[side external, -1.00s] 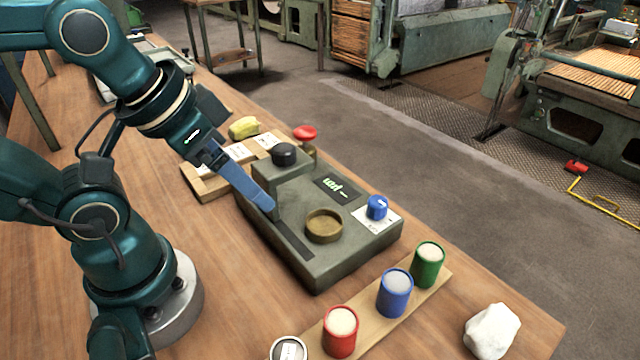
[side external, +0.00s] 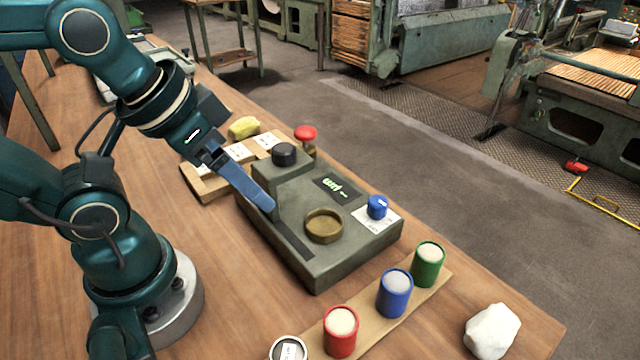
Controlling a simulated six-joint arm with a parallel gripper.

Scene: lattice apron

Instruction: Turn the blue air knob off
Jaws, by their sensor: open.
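The blue air knob (side external: 377,207) sits on a white label plate at the right corner of a grey-green machine box (side external: 330,268). A white mark shows on the knob, but I cannot read its setting. My gripper (side external: 270,208) has long blue fingers and is open. Its tips are over the left part of the box, beside the black knob's raised block and well left of the blue knob. From this side the fingers overlap, so the gap between them is hidden.
A black knob (side external: 284,154), a red mushroom button (side external: 305,133), a lit display (side external: 335,188) and a brass cup (side external: 323,225) are close by. Red (side external: 340,331), blue (side external: 394,293) and green (side external: 428,264) cans stand in front. A white lump (side external: 492,331) lies at right.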

